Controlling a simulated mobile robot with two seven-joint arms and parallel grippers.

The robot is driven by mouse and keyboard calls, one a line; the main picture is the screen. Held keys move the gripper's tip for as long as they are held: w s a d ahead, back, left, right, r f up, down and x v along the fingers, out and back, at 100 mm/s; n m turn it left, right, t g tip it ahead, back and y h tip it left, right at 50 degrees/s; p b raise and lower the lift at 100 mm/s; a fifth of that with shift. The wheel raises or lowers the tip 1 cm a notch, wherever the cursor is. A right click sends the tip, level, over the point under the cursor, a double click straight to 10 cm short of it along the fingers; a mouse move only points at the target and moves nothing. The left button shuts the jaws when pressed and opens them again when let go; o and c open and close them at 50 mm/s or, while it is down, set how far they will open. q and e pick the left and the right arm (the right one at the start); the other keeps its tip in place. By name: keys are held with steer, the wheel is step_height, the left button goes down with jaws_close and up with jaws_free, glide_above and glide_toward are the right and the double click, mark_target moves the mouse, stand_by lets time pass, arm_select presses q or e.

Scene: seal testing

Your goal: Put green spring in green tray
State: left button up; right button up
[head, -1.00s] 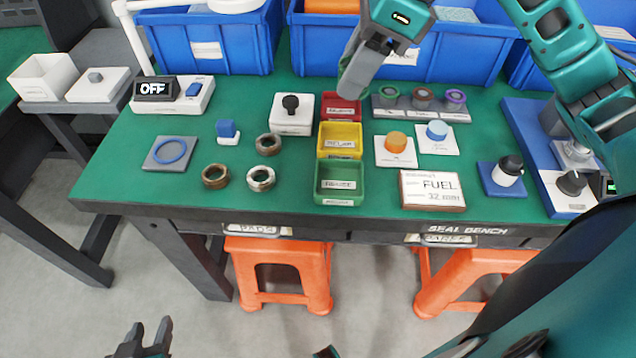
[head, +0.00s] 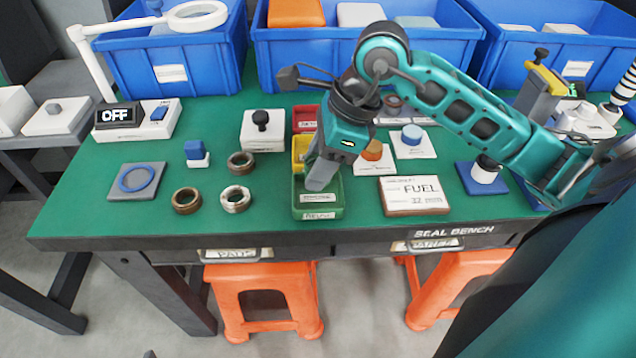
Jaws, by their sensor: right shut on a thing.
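The green tray (head: 332,212) is the nearest of three small trays in a column on the green bench top. My right gripper (head: 318,180) points down at the green tray, with its fingertips over the tray's inside. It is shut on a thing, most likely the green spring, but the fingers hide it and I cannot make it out. My left gripper is not in view.
A yellow tray (head: 297,150) and a red tray (head: 303,119) stand behind the green one. A FUEL box (head: 414,195) is to its right. Metal rings (head: 235,199) lie to its left. Blue bins (head: 345,55) line the back.

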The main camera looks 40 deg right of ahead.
step_height(320, 180, down, 4)
steer(key=shift+f+b, duration=0.1)
steer(key=shift+b, duration=0.3)
steer(key=shift+f, duration=0.1)
steer(key=o, duration=0.8)
steer(key=shift+f, duration=0.1)
